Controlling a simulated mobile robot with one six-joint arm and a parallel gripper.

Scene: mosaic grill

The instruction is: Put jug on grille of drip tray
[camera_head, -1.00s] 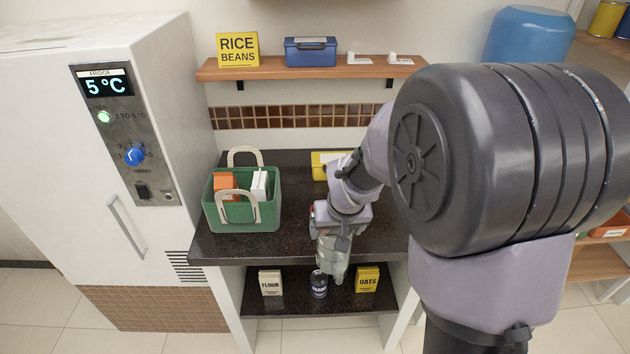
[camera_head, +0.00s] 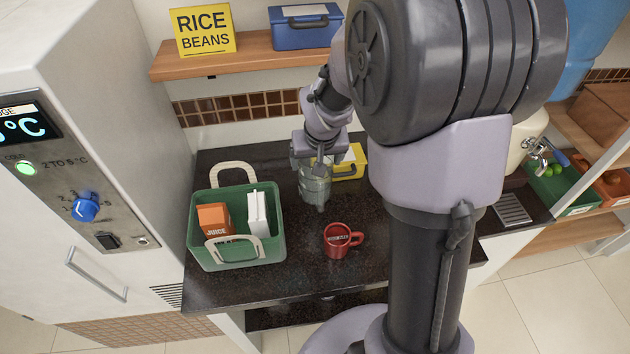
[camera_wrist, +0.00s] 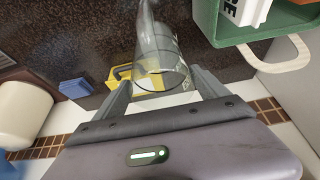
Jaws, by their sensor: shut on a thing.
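The jug (camera_head: 315,190) is clear glass and is held over the dark counter, behind the red mug. My gripper (camera_head: 318,163) is shut on it. In the wrist view the jug (camera_wrist: 160,50) sits between the two fingers of my gripper (camera_wrist: 162,88). I cannot tell whether its base touches the counter. The drip tray's grille (camera_head: 512,208) is a slotted metal plate at the right, below a metal tap (camera_head: 540,150), and nothing stands on it. My arm stands between the jug and the grille in the head view.
A green basket (camera_head: 270,238) with a juice carton (camera_head: 214,219) and a white carton stands left of the jug. A red mug (camera_head: 338,240) is in front. A yellow box (camera_head: 351,163) is close behind, right. A shelf (camera_head: 240,54) hangs above. A green crate (camera_head: 580,200) sits beyond the grille.

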